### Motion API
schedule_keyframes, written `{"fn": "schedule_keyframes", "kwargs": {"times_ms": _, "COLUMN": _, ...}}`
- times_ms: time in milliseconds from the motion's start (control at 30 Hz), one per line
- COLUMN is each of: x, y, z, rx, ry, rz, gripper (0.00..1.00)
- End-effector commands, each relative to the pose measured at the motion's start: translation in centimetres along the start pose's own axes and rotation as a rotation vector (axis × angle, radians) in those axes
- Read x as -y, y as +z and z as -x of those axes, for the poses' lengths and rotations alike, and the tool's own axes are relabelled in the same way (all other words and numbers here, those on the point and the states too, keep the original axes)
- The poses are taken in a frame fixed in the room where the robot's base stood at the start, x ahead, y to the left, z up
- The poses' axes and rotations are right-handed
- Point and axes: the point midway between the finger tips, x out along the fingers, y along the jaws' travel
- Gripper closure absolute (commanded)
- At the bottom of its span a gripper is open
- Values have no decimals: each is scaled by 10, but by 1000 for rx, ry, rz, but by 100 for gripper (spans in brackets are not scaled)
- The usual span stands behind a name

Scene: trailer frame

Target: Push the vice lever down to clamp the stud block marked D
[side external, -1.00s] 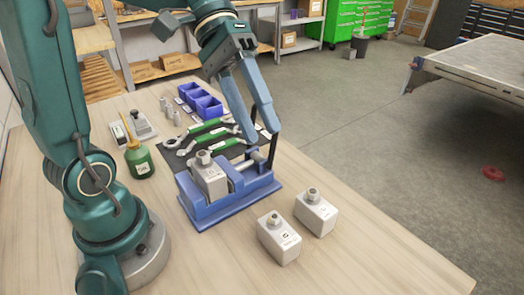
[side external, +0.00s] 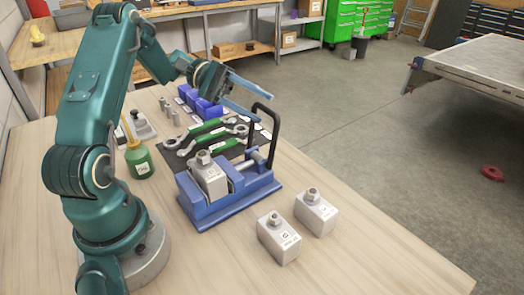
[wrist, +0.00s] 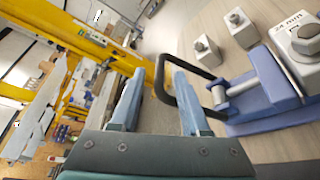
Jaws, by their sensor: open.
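The blue vice (side external: 225,200) stands on the wooden bench. A grey stud block (side external: 210,180) with a hex nut on top sits between its jaws; its letter is not legible. The wrist view shows this block (wrist: 305,62) with a "24 mm" label. The black looped vice lever (side external: 277,128) stands up at the vice's right end. My gripper (side external: 264,102) is open and empty, beside the upper part of the lever. In the wrist view the lever (wrist: 188,60) passes by the fingertips, its outer end between them; contact cannot be told.
Two loose stud blocks (side external: 279,238) (side external: 315,211) stand right of the vice. Green-handled wrenches (side external: 205,138) lie on a dark mat behind it. Blue bins (side external: 207,106) and a green oil can (side external: 138,158) are further back and left. The bench's front right is clear.

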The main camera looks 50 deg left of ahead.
Motion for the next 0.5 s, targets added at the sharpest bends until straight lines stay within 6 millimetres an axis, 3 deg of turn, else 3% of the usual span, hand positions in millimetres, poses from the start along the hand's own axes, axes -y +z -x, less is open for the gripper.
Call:
{"fn": "schedule_keyframes", "kwargs": {"times_ms": 200, "x": 0, "y": 0, "z": -23, "rx": 2, "ry": -2, "rz": 0, "gripper": 54}}
{"fn": "schedule_keyframes", "kwargs": {"times_ms": 500, "x": 0, "y": 0, "z": -26, "rx": 0, "ry": -2, "rz": -1, "gripper": 54}}
